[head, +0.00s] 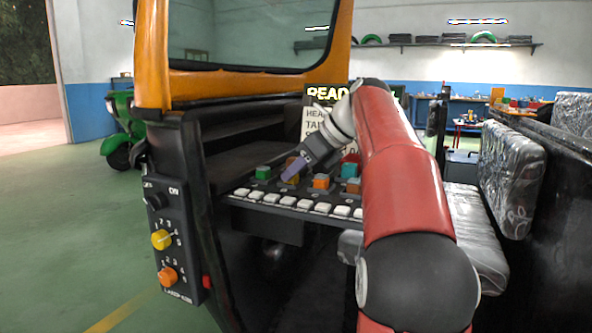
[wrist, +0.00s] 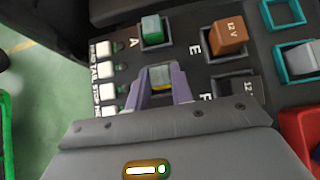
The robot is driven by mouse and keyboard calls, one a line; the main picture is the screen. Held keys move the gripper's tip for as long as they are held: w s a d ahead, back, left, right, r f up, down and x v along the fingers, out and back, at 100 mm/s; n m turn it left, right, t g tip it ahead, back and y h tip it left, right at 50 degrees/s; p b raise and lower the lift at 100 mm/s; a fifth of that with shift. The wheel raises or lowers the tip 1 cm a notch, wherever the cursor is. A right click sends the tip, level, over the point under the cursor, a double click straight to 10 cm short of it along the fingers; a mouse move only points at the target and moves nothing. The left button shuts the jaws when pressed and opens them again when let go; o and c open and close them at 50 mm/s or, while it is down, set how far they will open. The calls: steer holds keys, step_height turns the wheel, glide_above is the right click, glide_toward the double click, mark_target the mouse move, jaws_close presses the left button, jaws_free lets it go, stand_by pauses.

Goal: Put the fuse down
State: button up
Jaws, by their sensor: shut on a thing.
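My gripper (head: 290,172) reaches down over the black fuse panel (head: 238,190) in the head view. In the wrist view its purple fingers (wrist: 162,84) are shut on a small fuse (wrist: 161,77) with a yellowish face, between the labels A and F. The fuse is mostly hidden by the fingers, and I cannot tell whether it touches the panel. A green fuse (wrist: 152,30) sits in a socket beyond the fingers. A brown 12 V fuse (wrist: 228,37) sits in a socket by label E. A dark socket (wrist: 236,88) lies right of the fingers.
White switches (head: 306,204) line the panel's front edge. A lettered board (head: 313,119) stands behind. Knobs (head: 161,240) are on the left post.

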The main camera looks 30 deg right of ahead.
steer(key=o, duration=0.9)
steer(key=shift+r, duration=0.1)
steer(key=shift+s+d+r, duration=0.15)
steer(key=shift+r, duration=0.15)
steer(key=p+v, duration=0.4)
steer(key=v, duration=0.7)
steer(key=shift+s+r+p, duration=0.1)
steer(key=shift+s+p, duration=0.05)
steer(key=shift+p, duration=0.2)
